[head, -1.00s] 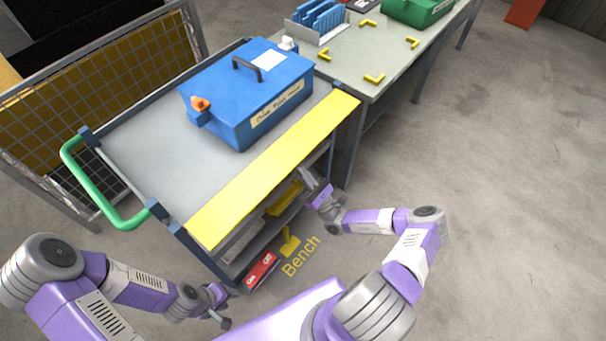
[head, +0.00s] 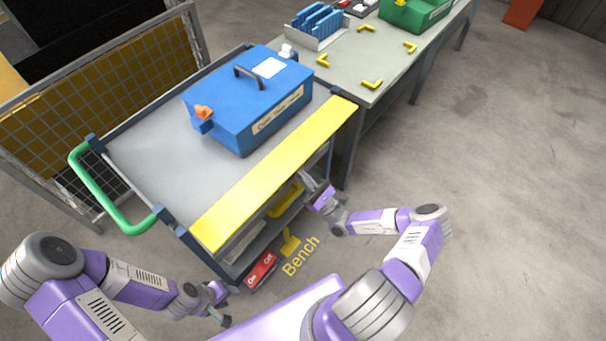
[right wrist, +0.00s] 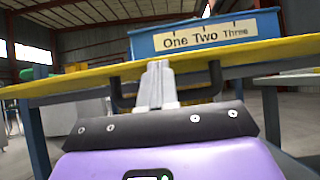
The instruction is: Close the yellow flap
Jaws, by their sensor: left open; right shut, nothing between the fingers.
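The yellow flap (head: 278,172) is a long flat panel along the near long side of the grey cart (head: 150,165). It sticks out from the cart's top, roughly level. In the right wrist view it is a thin yellow edge (right wrist: 80,80) across the picture. My right gripper (head: 306,179) is shut and empty at the flap's outer side, toward its right end, seemingly low. In the right wrist view its fingertips (right wrist: 158,70) overlap the flap's edge; I cannot tell whether they touch. My left gripper (head: 228,304) is open and empty, low in front of the cart's left end.
A blue box (head: 250,105) with an orange latch stands on the cart. A green push handle (head: 110,205) is at its left end. A bench (head: 395,60) with yellow corner brackets adjoins the back right. A mesh cage (head: 95,110) stands behind left. The floor at right is clear.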

